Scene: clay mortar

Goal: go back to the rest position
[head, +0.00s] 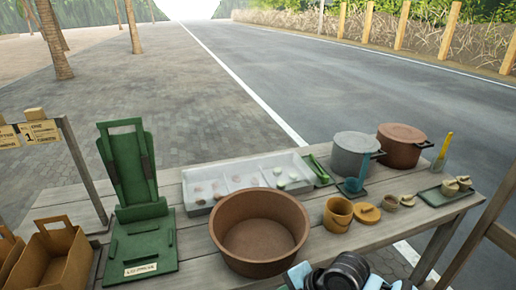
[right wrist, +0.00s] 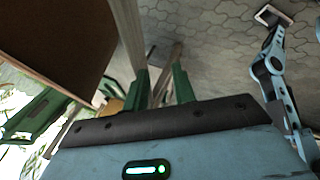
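My right gripper (right wrist: 160,88) shows in the right wrist view with its two green fingers apart. Nothing is held between them; wooden posts and paving lie behind. In the head view, black and light-blue arm parts of mine show at the bottom edge, right of centre, in front of the table; no fingers show there. My left gripper cannot be made out in either view. The large brown clay bowl (head: 258,232) stands upright on the wooden table (head: 335,240) near its front edge, and looks empty inside.
The table holds a green stand (head: 135,200), a white divided tray (head: 245,180), a grey pot (head: 355,153), a brown pot (head: 401,144), a small yellow bucket (head: 338,213) and a green tray (head: 440,196). Paper bags (head: 55,260) stand at left. Wooden posts flank the table.

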